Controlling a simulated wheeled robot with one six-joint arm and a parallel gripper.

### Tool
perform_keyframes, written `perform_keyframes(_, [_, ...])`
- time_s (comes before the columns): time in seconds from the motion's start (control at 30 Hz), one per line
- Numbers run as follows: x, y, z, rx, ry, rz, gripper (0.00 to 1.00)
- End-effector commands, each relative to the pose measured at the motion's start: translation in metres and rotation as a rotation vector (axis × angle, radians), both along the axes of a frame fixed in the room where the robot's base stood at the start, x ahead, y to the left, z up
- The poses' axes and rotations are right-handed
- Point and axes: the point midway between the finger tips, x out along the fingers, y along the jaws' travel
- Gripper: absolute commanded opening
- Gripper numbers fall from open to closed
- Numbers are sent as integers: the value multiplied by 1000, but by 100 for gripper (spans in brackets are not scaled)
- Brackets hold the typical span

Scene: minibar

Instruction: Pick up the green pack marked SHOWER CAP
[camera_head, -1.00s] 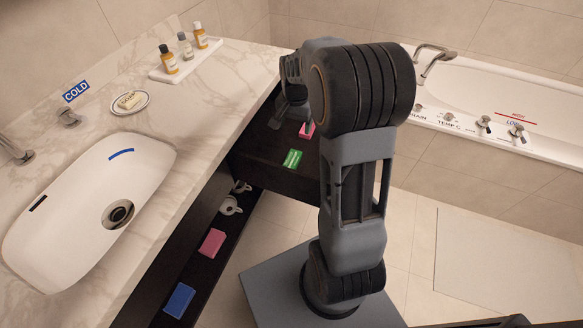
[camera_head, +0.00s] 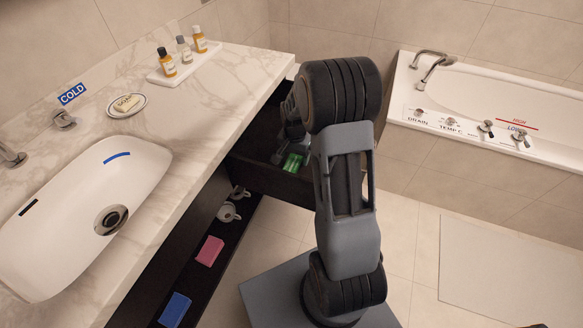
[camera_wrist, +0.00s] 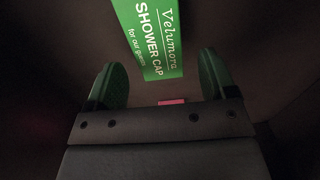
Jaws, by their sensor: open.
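The green pack marked SHOWER CAP (camera_wrist: 152,36) lies in the dark open drawer. In the wrist view it is at the top centre, tilted, with its print readable. In the head view the green pack (camera_head: 293,163) shows at the drawer's front, partly hidden by my gripper and arm. My gripper (camera_wrist: 163,80) is open, with its two fingers apart and nothing between them. In the wrist view the pack shows beyond the fingertips, in line with the gap between them. I cannot tell whether the fingers touch it.
The drawer (camera_head: 270,178) has raised walls around the pack. A pink item (camera_wrist: 172,102) shows low in the wrist view. A lower shelf holds a pink pack (camera_head: 209,250), a blue pack (camera_head: 174,309) and white cups (camera_head: 228,211). The marble counter (camera_head: 215,95) overhangs at the left.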

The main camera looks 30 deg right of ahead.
Motion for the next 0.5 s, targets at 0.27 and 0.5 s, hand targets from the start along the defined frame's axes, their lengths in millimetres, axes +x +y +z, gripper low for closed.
perform_keyframes(0.27, [0,0,-15,-1,-2,-1,78])
perform_keyframes(0.5, [0,0,-15,0,-1,-1,70])
